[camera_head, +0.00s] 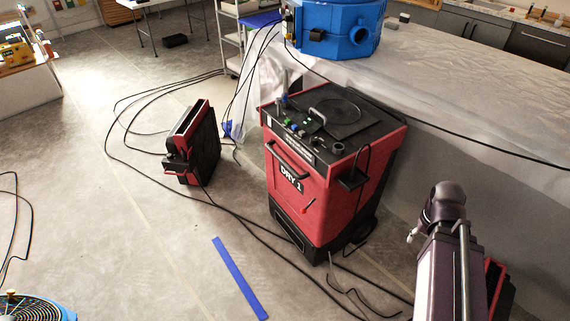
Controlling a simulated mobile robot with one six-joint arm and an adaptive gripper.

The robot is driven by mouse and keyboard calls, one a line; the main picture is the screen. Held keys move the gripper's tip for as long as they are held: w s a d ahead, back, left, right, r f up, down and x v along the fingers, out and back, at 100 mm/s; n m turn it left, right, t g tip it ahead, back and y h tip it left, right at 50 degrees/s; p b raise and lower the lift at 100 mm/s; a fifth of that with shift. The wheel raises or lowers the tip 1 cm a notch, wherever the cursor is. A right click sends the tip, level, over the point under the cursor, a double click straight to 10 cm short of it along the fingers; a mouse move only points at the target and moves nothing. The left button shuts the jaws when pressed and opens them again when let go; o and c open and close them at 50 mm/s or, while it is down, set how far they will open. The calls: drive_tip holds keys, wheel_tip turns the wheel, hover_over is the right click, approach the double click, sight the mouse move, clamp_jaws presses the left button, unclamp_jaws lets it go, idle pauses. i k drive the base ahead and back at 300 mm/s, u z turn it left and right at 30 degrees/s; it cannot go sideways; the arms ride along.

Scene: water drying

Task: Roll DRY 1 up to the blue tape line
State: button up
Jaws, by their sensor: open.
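DRY 1 (329,198) is a red and black boxy machine with a black control top and a "DRY 1" label on its front. It stands upright on the concrete floor near the middle of the head view. Part of my arm shows at lower right, to the right of DRY 1. No gripper fingers can be made out. The machine's underside and far side are hidden.
Black cables (258,222) cross the floor between DRY 1 and the tape. A smaller red and black unit (207,146) stands to the left. A plastic-covered counter (440,75) with a blue machine (338,28) is behind. Open floor lies left of the tape.

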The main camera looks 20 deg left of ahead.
sight(320, 178)
drive_tip(key=z, duration=0.1)
drive_tip(key=k, duration=1)
drive_tip(key=u, duration=0.45)
drive_tip(key=i, duration=1)
drive_tip(key=u, duration=0.05)
